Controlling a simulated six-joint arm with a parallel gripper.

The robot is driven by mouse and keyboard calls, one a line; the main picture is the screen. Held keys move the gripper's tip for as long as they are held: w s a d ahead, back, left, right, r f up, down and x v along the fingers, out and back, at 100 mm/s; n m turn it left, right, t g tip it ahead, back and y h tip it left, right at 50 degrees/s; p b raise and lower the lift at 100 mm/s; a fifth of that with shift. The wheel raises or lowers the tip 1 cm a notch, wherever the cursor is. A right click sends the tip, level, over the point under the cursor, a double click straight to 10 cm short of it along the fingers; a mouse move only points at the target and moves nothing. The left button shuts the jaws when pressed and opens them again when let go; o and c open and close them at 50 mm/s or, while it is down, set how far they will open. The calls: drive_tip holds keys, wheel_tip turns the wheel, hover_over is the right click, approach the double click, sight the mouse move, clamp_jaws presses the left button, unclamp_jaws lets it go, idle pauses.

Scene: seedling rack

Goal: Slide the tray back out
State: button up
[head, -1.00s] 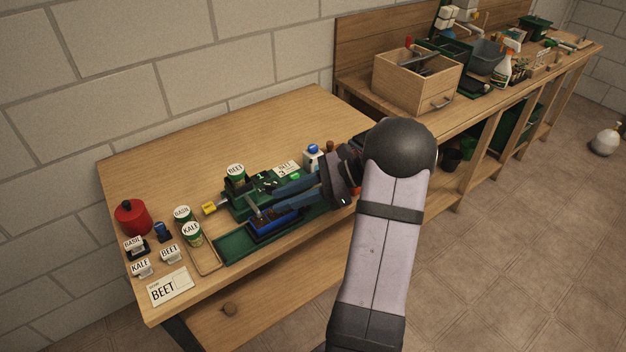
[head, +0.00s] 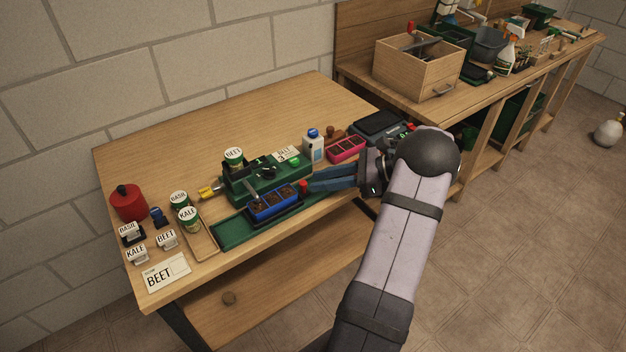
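The blue tray (head: 262,210) holds several cells of dark soil. It sits on the green runway (head: 236,233), against the front of the green machine (head: 240,190). A tool with a grey upper end leans at the tray's left end. A red knob (head: 303,187) stands at the tray's right end. My gripper (head: 313,181) is just right of the tray and knob, with its blue fingers pointing left. The fingers lie close together in this view, and any gap between them is unclear. Nothing clearly shows between them. Contact with the knob cannot be told.
A BEET can (head: 234,158) stands on the machine. A white bottle (head: 312,145) and a pink tray (head: 346,150) are behind my fingers. KALE (head: 188,219) and BASIL (head: 179,201) cans stand left. A BEET card (head: 167,272) lies front left. The table's back is clear.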

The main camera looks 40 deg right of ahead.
sight(306, 183)
drive_tip(key=shift+x, duration=1.55)
clamp_jaws()
drive_tip(key=shift+d, duration=4.65)
drive_tip(key=shift+r, duration=0.1)
drive_tip(key=shift+d, duration=0.15)
unclamp_jaws()
